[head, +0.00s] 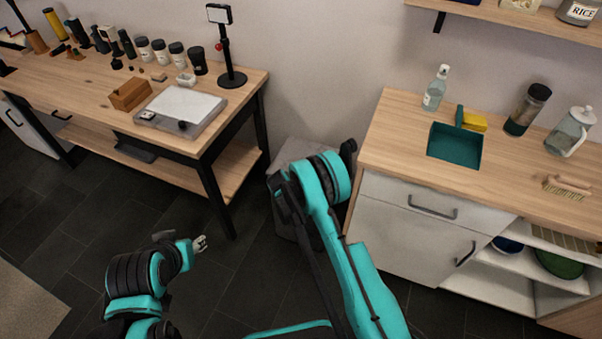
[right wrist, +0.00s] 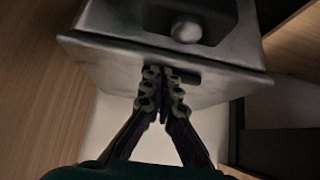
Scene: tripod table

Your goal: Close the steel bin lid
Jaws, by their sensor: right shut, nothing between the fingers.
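The steel bin (head: 294,154) stands on the floor between the two work surfaces, mostly hidden behind my right arm in the head view. In the right wrist view its grey metal top (right wrist: 110,22) fills the upper middle, with a wide flat edge and a round knob (right wrist: 187,31). My right gripper (right wrist: 163,76) is shut and empty, its fingertips at the near edge beside a dark slot. I cannot tell whether they touch the metal or how far the lid is open. My left gripper (head: 201,243) is low over the floor, away from the bin; its jaws are too small to read.
A wooden workbench (head: 75,78) with jars and a scale (head: 180,110) stands left of the bin. The dark floor in front is clear.

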